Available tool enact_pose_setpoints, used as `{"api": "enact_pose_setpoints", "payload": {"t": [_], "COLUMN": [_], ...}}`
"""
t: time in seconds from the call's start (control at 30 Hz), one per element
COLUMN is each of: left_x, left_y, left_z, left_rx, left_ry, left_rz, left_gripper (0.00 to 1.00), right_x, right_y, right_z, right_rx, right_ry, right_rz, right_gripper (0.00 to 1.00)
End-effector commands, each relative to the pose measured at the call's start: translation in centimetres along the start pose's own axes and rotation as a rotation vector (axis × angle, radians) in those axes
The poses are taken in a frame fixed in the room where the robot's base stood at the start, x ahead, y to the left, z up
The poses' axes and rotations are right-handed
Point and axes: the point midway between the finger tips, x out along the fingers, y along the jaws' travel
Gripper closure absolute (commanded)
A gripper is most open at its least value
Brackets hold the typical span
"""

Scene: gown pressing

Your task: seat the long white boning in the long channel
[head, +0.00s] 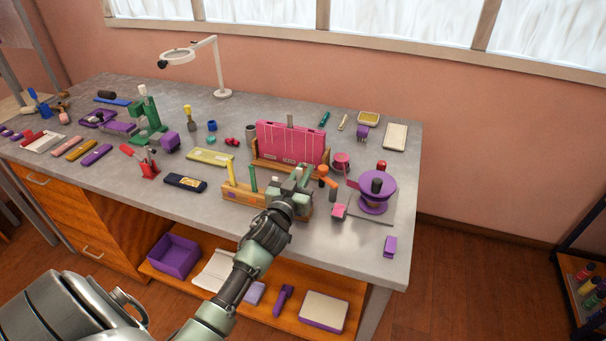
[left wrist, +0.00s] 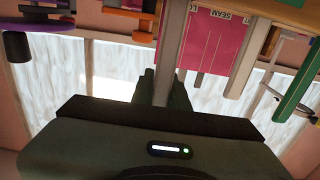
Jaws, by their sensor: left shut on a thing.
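My left gripper (head: 296,186) is over the right end of a wooden rack (head: 238,196), in front of the pink panel (head: 288,143). In the left wrist view its fingers (left wrist: 165,88) are shut on a long pale strip, the white boning (left wrist: 174,45). The boning runs out at that picture's top edge, so its far end is hidden. The pink panel (left wrist: 212,42) shows there behind it, with thin channel lines and a "SEAM" label. In the head view the panel stands upright in a wooden holder (head: 262,166). My right gripper is not in view.
A yellow strip (head: 231,174) and a green strip (head: 253,180) stand in the rack. Another pale strip (left wrist: 247,60) stands beside the held one. A purple spool (head: 377,192) and a pink cup (head: 341,162) are to the right. The table's front right is mostly clear.

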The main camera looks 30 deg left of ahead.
Motion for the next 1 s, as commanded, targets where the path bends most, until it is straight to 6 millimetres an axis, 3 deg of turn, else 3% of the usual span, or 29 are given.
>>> {"api": "enact_pose_setpoints", "payload": {"t": [0.5,0.53,0.6,1.0], "left_x": [0.00,0.00,0.00,-0.01], "left_y": [0.04,0.04,0.03,0.05], "left_z": [1.29,1.18,1.13,1.07], "left_rx": [-0.001,-0.001,0.000,0.003], "left_ry": [0.001,0.001,0.001,0.001], "left_rz": [0.001,0.001,0.001,0.001], "left_gripper": [1.00,0.79,0.63,0.63], "right_x": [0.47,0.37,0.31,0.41], "right_y": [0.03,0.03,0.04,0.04], "right_z": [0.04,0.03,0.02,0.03], "right_rx": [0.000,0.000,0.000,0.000], "right_ry": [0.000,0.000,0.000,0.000], "right_rz": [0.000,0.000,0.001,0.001], "right_gripper": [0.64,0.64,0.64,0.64]}}
